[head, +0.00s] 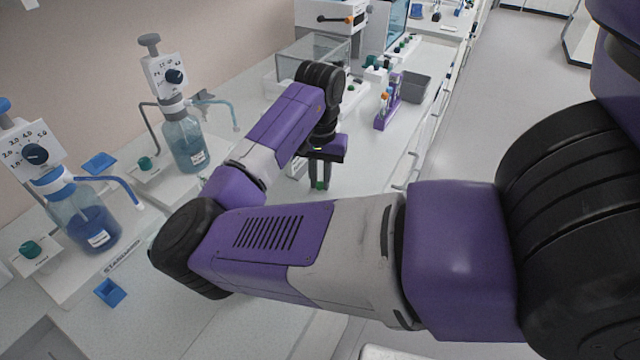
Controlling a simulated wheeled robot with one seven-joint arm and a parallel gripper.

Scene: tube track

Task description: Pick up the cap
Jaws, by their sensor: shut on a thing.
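My gripper (319,184) points down over the white bench, beyond the bent elbow of my arm. It is shut on a small dark green thing, which looks like the cap (319,183). Only a little of it shows between the fingertips. I cannot tell whether the cap touches the bench or hangs just above it.
Two dispenser bottles, one with blue liquid (92,228) and one clearer (185,143), stand at the left. A purple tube rack (386,115) and a grey bin (415,87) stand right of my gripper. A clear-walled box (318,62) stands behind it.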

